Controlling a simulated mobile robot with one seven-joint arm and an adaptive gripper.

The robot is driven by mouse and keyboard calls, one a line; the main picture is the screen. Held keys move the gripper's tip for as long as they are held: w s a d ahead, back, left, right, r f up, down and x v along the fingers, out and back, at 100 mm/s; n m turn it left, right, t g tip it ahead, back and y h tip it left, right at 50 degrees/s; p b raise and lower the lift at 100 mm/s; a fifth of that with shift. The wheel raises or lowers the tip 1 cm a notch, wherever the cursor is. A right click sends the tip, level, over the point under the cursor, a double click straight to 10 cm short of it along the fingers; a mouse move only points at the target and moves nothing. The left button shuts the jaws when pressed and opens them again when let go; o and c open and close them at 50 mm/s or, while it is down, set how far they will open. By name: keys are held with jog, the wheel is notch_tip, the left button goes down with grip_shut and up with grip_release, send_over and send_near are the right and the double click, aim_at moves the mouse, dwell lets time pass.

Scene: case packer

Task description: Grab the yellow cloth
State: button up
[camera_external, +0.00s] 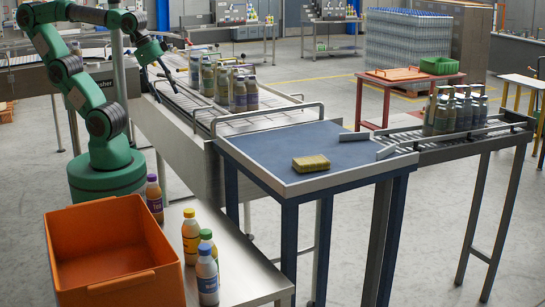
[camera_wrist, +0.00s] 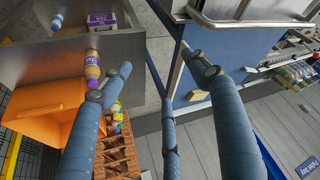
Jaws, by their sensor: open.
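The yellow cloth (camera_external: 311,163) is a small folded block lying on the blue-topped table (camera_external: 270,148), near its front right part. In the wrist view a small yellow patch (camera_wrist: 198,95) beside the blue surface looks like the cloth, but it is small and partly hidden by a finger. My gripper (camera_external: 163,80) is raised over the conveyor side at the upper left, well apart from the cloth. In the wrist view my gripper (camera_wrist: 158,64) has its blue-grey fingers spread wide, with nothing held between them.
An orange bin (camera_external: 115,250) and several bottles (camera_external: 207,270) stand on the near-left bench. A conveyor with a metal guard rail (camera_external: 265,108) and bottles (camera_external: 240,92) adjoins the blue table. More bottles (camera_external: 455,110) stand on the right conveyor. The blue tabletop around the cloth is clear.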

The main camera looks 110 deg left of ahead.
jog(key=o, duration=0.9)
jog(key=shift+w+r, duration=0.1)
jog(key=w+d+r+n+g+p, duration=0.1)
jog(key=w+r+n+p, duration=0.2)
jog(key=w, duration=1.1)
jog(key=w+d+r+g+p, duration=0.15)
jog(key=w+r+p, duration=0.35)
jog(key=w, duration=0.8)
jog(key=w+d+f+n+p, duration=0.1)
jog(key=w+f, duration=0.3)
jog(key=w, duration=0.4)
jog(key=w+d+f+n+g+p, duration=0.1)
jog(key=w+d+f+p, duration=0.1)
jog(key=w, duration=0.7)
jog(key=w+d+f+n+y+p, duration=0.1)
jog(key=w+d+f, duration=0.2)
jog(key=w+f, duration=0.3)
jog(key=shift+w+f+n+g+p, duration=0.1)
jog(key=shift+w+n+g+p, duration=0.25)
jog(key=shift+w, duration=0.9)
